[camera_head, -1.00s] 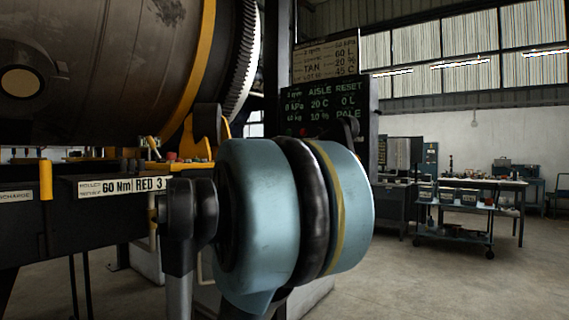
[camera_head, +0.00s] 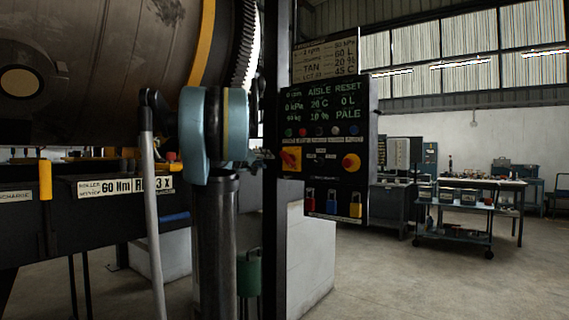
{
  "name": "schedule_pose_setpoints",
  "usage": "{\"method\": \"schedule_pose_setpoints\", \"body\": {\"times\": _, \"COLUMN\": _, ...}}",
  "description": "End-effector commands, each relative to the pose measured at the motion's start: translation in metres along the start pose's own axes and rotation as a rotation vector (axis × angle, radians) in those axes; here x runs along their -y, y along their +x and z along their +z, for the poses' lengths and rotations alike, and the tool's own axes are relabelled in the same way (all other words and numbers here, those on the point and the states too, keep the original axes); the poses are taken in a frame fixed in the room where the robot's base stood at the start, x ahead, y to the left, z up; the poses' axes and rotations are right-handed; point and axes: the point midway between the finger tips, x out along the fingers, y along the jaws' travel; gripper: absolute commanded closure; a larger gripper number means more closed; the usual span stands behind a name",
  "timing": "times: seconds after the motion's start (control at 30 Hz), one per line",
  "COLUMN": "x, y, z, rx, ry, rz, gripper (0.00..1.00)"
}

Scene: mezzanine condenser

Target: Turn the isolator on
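The isolator (camera_head: 291,158) is a red rotary handle on a yellow plate, at the left edge of the dark control panel (camera_head: 345,100) in the head view. Its handle looks slanted; its exact position is too small to read. My blue and black arm joint (camera_head: 215,125) stands left of the panel. A small dark shape that looks like my gripper (camera_head: 263,154) shows between that joint and the isolator, close to the isolator's left side. Its fingers are too small and dark to make out, and I cannot tell whether it touches the handle.
Red (camera_head: 310,201), blue (camera_head: 332,203) and yellow (camera_head: 355,205) padlocks hang below. A dark post (camera_head: 276,230) stands by the panel's left edge. A large drum (camera_head: 90,70) fills the upper left.

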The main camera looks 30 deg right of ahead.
Motion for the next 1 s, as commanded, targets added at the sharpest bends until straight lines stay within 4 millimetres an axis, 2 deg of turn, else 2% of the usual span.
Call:
{"method": "schedule_pose_setpoints", "body": {"times": 0.7, "x": 0.000, "y": 0.122, "z": 0.001, "rx": 0.003, "ry": 0.000, "rz": 0.001, "gripper": 0.60}}
{"method": "schedule_pose_setpoints", "body": {"times": 1.0, "x": 0.001, "y": 0.157, "z": 0.001, "rx": 0.001, "ry": 0.000, "rz": -0.002, "gripper": 0.60}}
